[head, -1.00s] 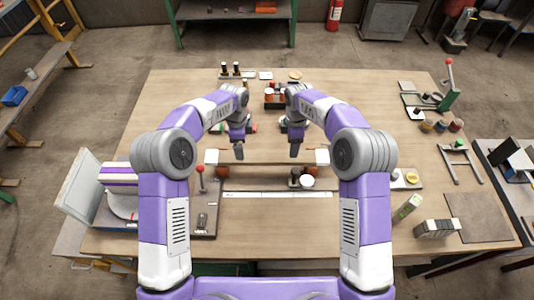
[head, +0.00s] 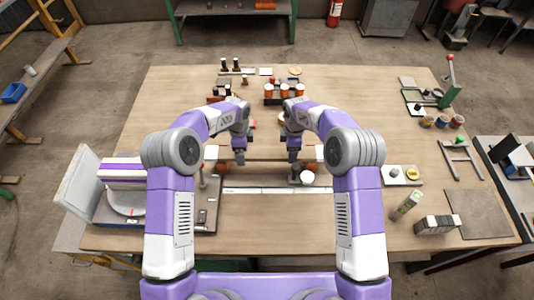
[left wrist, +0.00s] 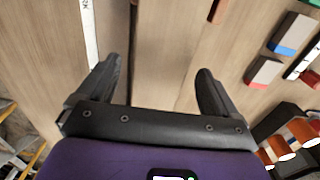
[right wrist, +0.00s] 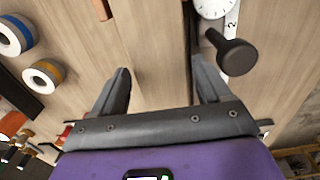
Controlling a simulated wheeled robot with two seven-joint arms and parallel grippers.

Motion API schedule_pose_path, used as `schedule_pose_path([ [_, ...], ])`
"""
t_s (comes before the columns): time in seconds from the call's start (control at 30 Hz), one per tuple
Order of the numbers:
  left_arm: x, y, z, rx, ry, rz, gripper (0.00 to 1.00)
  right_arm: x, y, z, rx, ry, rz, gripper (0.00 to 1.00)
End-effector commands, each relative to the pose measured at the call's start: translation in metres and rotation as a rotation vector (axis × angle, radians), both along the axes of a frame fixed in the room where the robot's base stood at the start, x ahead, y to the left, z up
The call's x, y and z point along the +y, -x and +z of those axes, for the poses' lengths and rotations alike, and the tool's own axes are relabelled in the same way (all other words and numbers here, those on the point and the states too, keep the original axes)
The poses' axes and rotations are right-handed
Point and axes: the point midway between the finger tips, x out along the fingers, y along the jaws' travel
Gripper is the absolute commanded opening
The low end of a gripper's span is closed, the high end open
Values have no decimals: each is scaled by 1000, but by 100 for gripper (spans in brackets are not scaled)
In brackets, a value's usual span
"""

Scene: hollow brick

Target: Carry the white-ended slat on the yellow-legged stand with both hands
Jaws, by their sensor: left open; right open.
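The wooden slat (head: 267,153) lies crosswise in the middle of the table, with a white left end (head: 210,153) and a white right end (head: 320,152). My left gripper (head: 239,158) is over its left half and my right gripper (head: 293,157) over its right half. Both are open and empty. In the left wrist view the slat (left wrist: 162,55) runs between the spread fingers, and in the right wrist view the slat (right wrist: 155,55) does too. Whether the fingers are level with it I cannot tell. The stand under the slat is mostly hidden; its yellow legs are not clear.
A white ruler (head: 275,190) lies in front of the slat. A white round dial (head: 307,177) and a black knob stand close to my right gripper. Orange-and-white cylinders (head: 285,91) stand behind. The table's front middle (head: 275,225) is clear.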

Motion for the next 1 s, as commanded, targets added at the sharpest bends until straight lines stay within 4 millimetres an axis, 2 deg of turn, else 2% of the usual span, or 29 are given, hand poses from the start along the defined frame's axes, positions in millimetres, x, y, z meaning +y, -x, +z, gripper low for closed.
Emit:
schedule_pose_path([
  [0.1,0,0,-7,0,0,0,94,0,0,-7,2,0,0,77],
  [0.37,0,0,-7,0,0,0,94,0,0,-7,1,0,0,77],
  [0.47,0,0,-7,0,0,0,81,0,0,-7,1,0,0,64],
  [0.73,0,0,-7,0,0,0,40,0,0,-7,0,0,0,23],
  [0.77,0,0,-7,0,0,0,35,0,0,-7,0,0,0,20],
  [0.87,0,0,-7,-1,0,0,20,0,0,-7,0,0,0,20],
  [1.0,0,0,-6,-1,0,1,20,0,0,-6,-1,0,0,20],
])
